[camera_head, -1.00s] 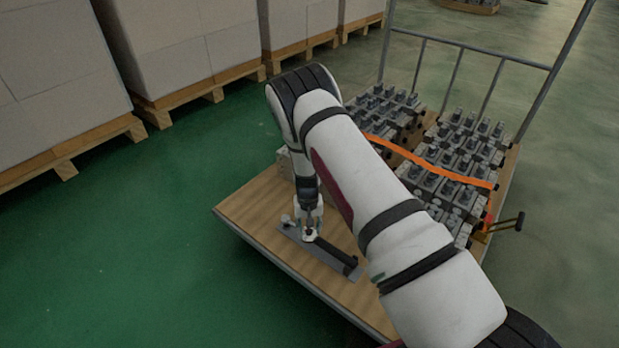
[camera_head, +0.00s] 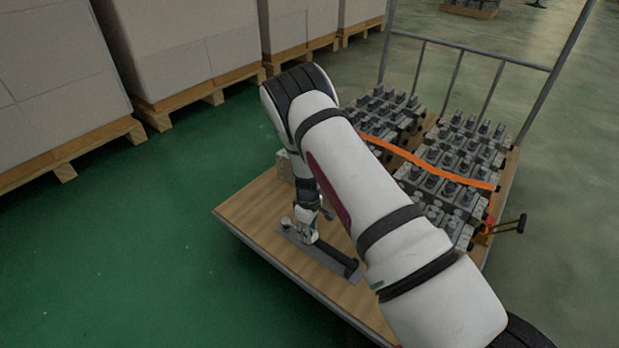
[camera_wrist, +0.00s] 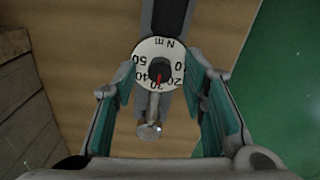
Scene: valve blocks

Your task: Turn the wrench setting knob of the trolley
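The wrench setting knob (camera_wrist: 159,70) sits in the middle of a white round dial marked "N m" with numbers. Its red mark points down, near the 30. The dark wrench shaft (camera_wrist: 171,18) runs up from the dial. In the head view the wrench (camera_head: 338,258) lies on a grey plate on the wooden trolley deck (camera_head: 245,207). My gripper (camera_wrist: 158,68) is open, with one finger on each side of the dial; whether a fingertip touches it I cannot tell. In the head view my gripper (camera_head: 306,236) is low over the plate and hides the dial.
Grey valve blocks (camera_head: 455,165) fill the trolley's far part under an orange strap (camera_head: 430,168). A metal push frame (camera_head: 470,47) rises behind them. Pallets of boxes (camera_head: 60,80) stand at the left. The green floor (camera_head: 150,270) in front is clear.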

